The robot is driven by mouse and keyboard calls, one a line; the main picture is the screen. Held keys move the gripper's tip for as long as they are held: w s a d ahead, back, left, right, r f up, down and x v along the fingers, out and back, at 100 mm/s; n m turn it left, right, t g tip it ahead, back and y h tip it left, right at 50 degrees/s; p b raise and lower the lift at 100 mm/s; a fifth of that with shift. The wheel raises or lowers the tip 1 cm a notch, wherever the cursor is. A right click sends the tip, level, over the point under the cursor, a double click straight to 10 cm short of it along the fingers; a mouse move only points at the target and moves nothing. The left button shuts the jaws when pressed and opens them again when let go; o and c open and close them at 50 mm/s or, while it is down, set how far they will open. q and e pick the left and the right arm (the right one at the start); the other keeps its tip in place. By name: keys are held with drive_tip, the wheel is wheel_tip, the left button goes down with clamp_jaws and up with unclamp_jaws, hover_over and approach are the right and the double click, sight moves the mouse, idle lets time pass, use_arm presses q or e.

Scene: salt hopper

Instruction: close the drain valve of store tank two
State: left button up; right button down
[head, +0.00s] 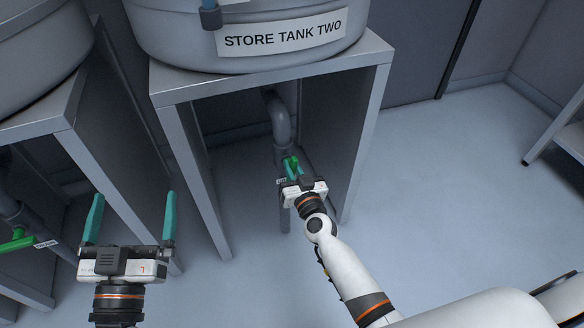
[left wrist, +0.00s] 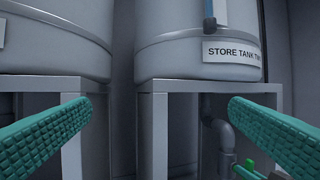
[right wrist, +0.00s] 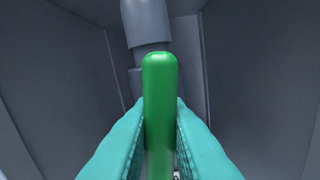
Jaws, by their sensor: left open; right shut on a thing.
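Store tank two (head: 250,35) stands on a grey stand, named by its white label; it also shows in the left wrist view (left wrist: 190,45). A grey drain pipe (head: 279,118) comes down under it to the green valve handle (head: 291,162). My right gripper (head: 291,172) is shut on this handle. In the right wrist view the handle (right wrist: 159,100) sits between the teal fingers, its rounded end pointing up along the pipe. The valve body is mostly hidden behind the gripper. My left gripper (head: 130,222) is open and empty, left of the stand.
A neighbouring tank (head: 40,45) on its own stand (head: 60,115) is at the left, with another green valve handle (head: 17,244) below it. The stand legs (head: 205,190) flank the space around the pipe. The floor at the right (head: 450,170) is clear.

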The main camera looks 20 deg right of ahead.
drive_tip(key=m, duration=0.2)
drive_tip(key=shift+d+m, duration=0.1)
drive_tip(key=shift+m, duration=0.3)
drive_tip(key=shift+d+f+m, duration=0.1)
drive_tip(key=shift+m, duration=0.7)
drive_tip(key=m, duration=0.2)
drive_tip(key=shift+f+m, duration=0.1)
drive_tip(key=shift+m, duration=0.3)
drive_tip(key=m, duration=0.2)
drive_tip(key=shift+d+f+m, duration=0.1)
drive_tip(key=shift+d+m, duration=0.05)
drive_tip(key=shift+m, duration=0.15)
drive_tip(key=shift+f+m, duration=0.1)
drive_tip(key=shift+m, duration=0.8)
use_arm(q)
drive_tip(key=shift+s+d+r+t+h+b, duration=0.1)
drive_tip(key=shift+s+r+t+h+b, duration=0.2)
drive_tip(key=shift+r+t, duration=0.4)
drive_tip(key=shift+s+r+t+h+b, duration=0.3)
drive_tip(key=shift+r+t, duration=0.2)
drive_tip(key=shift+r, duration=0.3)
use_arm(e)
drive_tip(key=shift+f+m, duration=0.15)
drive_tip(key=shift+m, duration=1.75)
use_arm(q)
drive_tip(key=shift+r, duration=0.1)
use_arm(e)
drive_tip(key=shift+d, duration=0.1)
drive_tip(key=c, duration=1.4)
unclamp_jaws()
